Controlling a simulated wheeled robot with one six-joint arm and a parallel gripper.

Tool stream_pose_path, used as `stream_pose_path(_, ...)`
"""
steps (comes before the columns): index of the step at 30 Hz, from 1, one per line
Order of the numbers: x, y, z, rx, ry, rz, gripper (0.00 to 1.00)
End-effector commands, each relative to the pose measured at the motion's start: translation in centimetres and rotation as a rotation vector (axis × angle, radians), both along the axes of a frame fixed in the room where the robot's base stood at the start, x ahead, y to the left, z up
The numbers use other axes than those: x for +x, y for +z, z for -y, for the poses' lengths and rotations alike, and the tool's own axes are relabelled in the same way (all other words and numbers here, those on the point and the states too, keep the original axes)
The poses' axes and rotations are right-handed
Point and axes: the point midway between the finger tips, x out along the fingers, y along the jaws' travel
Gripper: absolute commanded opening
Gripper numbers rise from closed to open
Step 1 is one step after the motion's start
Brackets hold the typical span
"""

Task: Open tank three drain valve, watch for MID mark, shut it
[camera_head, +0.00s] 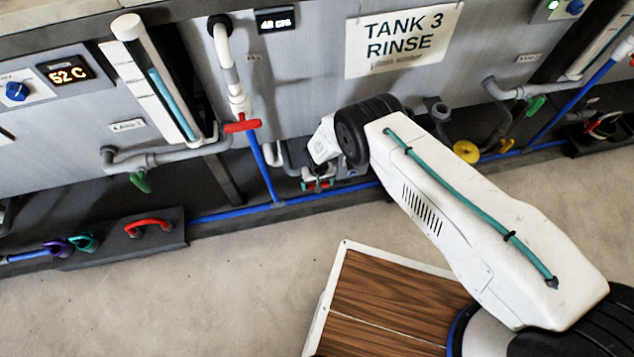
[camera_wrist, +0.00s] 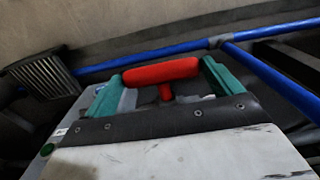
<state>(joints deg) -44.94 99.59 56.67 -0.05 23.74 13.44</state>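The TANK 3 RINSE sign (camera_head: 405,40) is on the grey tank front. My gripper (camera_head: 318,184) is low under this tank, left of the sign. In the wrist view its teal fingers stand wide apart around a red handle (camera_wrist: 160,72) on a short red stem. The handle's ends lie close to both fingers; whether they press on it I cannot tell. In the head view the handle is mostly hidden by my wrist. A sight tube (camera_head: 155,80) with a blue column is at the left; another (camera_head: 603,45) is at the right edge. No MID mark is legible.
A red valve handle (camera_head: 242,123) is on the white pipe, a green one (camera_head: 140,182) at the left and a yellow one (camera_head: 466,151) at the right. Blue pipe (camera_head: 230,213) runs along the floor.

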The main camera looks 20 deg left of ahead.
Motion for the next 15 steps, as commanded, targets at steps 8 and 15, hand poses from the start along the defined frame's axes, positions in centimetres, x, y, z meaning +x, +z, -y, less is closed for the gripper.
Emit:
stream_pose_path(8,-0.06,0.05,-0.22,0.016,0.0,-0.008,0.68)
stream_pose_path(15,0.06,0.05,0.0,0.088,-0.003,-0.053,0.68)
